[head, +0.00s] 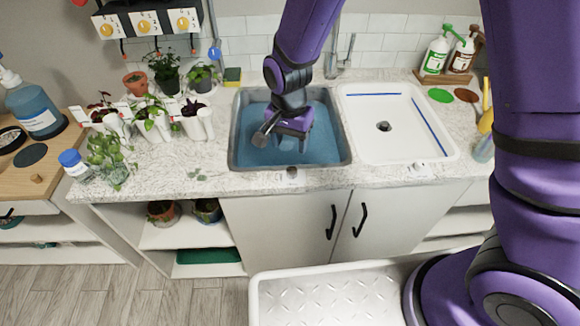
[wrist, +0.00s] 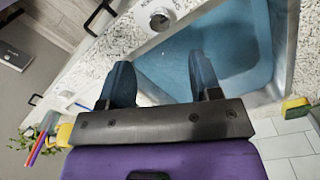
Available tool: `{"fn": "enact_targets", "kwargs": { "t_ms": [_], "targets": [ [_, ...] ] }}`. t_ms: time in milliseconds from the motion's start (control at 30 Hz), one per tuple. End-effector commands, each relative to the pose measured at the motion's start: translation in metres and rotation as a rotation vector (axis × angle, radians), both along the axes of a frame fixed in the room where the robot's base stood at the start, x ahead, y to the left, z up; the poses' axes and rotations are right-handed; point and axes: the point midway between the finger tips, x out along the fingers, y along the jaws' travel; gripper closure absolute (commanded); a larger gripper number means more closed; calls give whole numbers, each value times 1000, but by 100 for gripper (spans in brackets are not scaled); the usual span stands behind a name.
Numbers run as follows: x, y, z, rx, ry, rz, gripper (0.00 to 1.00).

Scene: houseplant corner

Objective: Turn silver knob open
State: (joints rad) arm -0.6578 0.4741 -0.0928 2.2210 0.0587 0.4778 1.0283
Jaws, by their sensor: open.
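A small silver knob (wrist: 160,19) sits at the counter's front edge by the left basin. In the wrist view it lies just beyond my fingertips, roughly centred between them, with small lettering beside it. In the head view the knob (head: 292,172) is a small grey spot below the basin rim. My gripper (wrist: 162,68) is open and empty, its two dark fingers apart and not touching the knob. In the head view my gripper (head: 287,142) hangs over the blue-filled left basin (head: 234,143), pointing down, behind the knob.
A white right basin (head: 450,150) has another small fitting (head: 416,166) at its front. A faucet (head: 340,62) stands behind. Potted plants (head: 152,122) crowd the counter's left. A sponge (wrist: 296,107) lies by the basin. Cabinet doors with black handles (head: 332,222) are below.

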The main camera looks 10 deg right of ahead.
Motion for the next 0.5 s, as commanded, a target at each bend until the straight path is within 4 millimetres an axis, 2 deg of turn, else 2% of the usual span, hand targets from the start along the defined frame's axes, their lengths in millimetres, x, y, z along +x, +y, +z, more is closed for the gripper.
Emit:
{"fn": "enact_targets", "kwargs": {
  "t_ms": [500],
  "targets": [
    [-1, -3, -80, 0, 1, 0, 42]
  ]
}}
